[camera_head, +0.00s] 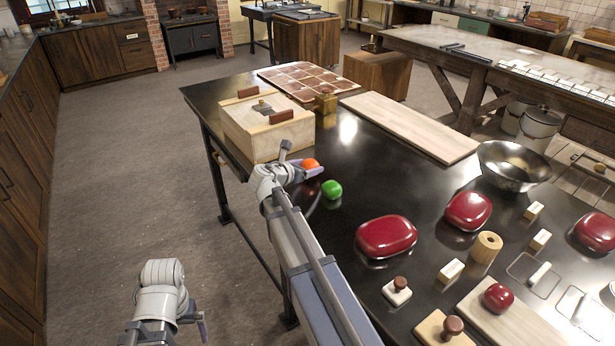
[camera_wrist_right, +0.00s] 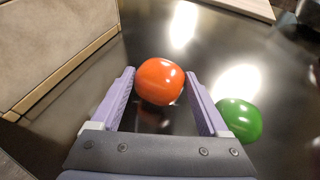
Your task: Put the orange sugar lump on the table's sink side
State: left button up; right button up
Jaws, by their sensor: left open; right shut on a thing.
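The glossy orange sugar lump (camera_head: 310,163) is at the near-left part of the black table (camera_head: 355,155), beside a pale wooden box. My right gripper (camera_head: 304,170) is shut on it. In the right wrist view the orange lump (camera_wrist_right: 160,80) sits between the two purple fingers (camera_wrist_right: 158,92). I cannot tell whether it touches the tabletop or is just above it. My left gripper (camera_head: 200,324) is open and empty, low over the floor left of the table, partly hidden by its own wrist.
A green lump (camera_head: 331,189) lies just right of my right gripper; it also shows in the right wrist view (camera_wrist_right: 239,120). The wooden box (camera_head: 266,128) stands close on the left. Red lumps (camera_head: 386,236), wooden stamps (camera_head: 397,290) and a metal bowl (camera_head: 514,165) occupy the right side.

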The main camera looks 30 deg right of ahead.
pick_arm(q)
jog(key=shift+f+b, duration=0.3)
jog(key=shift+f, duration=0.5)
pick_arm(e)
jog(key=shift+f, duration=0.8)
jog(key=shift+f, duration=0.2)
pick_arm(q)
jog(key=shift+f, duration=0.15)
pick_arm(e)
jog(key=o, duration=1.3)
jog(key=shift+r, duration=0.2)
jog(key=shift+s+a+r, duration=0.1)
jog(key=shift+a+r, duration=0.1)
jog(key=p+v, duration=0.4)
jog(key=v, duration=0.6)
jog(key=shift+s+a, duration=0.15)
pick_arm(q)
jog(key=shift+r+p, duration=0.3)
jog(key=shift+r, duration=2.15)
pick_arm(e)
jog(key=shift+s+a+r, duration=0.15)
jog(key=shift+s+a, duration=0.1)
jog(key=shift+a, duration=0.25)
